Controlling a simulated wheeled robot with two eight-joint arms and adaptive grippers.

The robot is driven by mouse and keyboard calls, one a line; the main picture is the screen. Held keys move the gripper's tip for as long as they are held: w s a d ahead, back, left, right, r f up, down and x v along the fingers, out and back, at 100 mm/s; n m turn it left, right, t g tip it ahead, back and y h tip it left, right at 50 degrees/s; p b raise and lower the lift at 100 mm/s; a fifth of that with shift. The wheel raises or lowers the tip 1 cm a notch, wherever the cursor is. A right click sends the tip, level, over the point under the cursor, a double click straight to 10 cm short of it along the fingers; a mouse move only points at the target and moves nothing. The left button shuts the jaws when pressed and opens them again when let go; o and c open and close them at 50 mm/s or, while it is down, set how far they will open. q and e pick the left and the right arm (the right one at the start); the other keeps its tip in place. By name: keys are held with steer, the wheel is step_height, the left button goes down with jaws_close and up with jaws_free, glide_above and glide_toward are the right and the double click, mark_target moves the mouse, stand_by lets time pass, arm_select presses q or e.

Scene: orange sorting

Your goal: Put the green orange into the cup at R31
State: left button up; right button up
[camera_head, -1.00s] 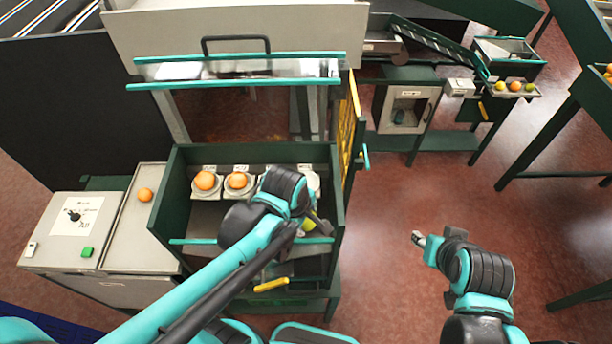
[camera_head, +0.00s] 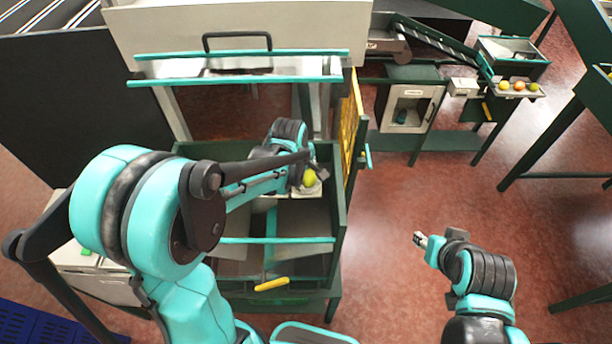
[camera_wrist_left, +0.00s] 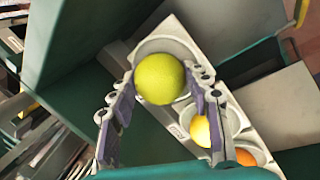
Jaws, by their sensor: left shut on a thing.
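The green orange (camera_head: 309,179) is yellow-green and shows at the right end of the dark green bin. In the left wrist view the green orange (camera_wrist_left: 160,78) sits between the fingers of my left gripper (camera_wrist_left: 158,88), which is shut on it. It covers part of the white end cup (camera_wrist_left: 160,45); I cannot tell whether it touches the cup. My left gripper (camera_head: 302,174) is partly hidden by my arm in the head view. I cannot read R31 on any cup. My right gripper (camera_head: 421,240) hangs over the floor, its jaw opening too small to tell.
In the left wrist view, neighbouring cups hold a yellow fruit (camera_wrist_left: 201,131) and an orange one (camera_wrist_left: 246,158). The green bin wall (camera_wrist_left: 75,50) stands close beside the end cup. A teal bar (camera_head: 275,240) crosses the bin's front. More fruit (camera_head: 519,86) lies on a far tray.

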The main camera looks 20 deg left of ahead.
arm_select(q)
steer(key=shift+s+f, duration=0.1)
steer(key=shift+f, duration=0.1)
steer(key=o, duration=1.2)
steer(key=shift+r, duration=0.1)
